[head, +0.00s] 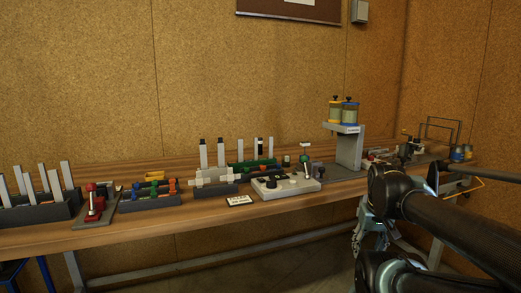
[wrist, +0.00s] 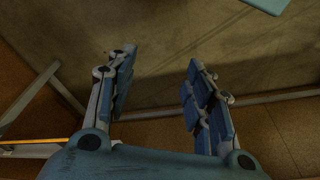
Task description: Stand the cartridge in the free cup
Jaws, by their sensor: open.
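My gripper (wrist: 160,62) is open and empty in the wrist view, with floor and wall behind it. In the head view my gripper (head: 362,238) hangs low at the right, in front of and below the bench edge, partly hidden by my arm. A yellow canister (head: 335,112) and a blue canister (head: 350,114), both dark-topped, stand on a tall grey stand (head: 350,150). Small yellow and blue cylinders (head: 462,154) stand at the far right end. I cannot tell which item is the cartridge or which cup is free.
The wooden bench (head: 200,217) runs along the wall. It carries grey racks with upright white plates (head: 40,190), a red-handled device (head: 95,203), a bin of coloured parts (head: 152,193) and a white control box (head: 285,186). A wire frame (head: 441,127) stands at the right. My arm covers part of the bench's right side.

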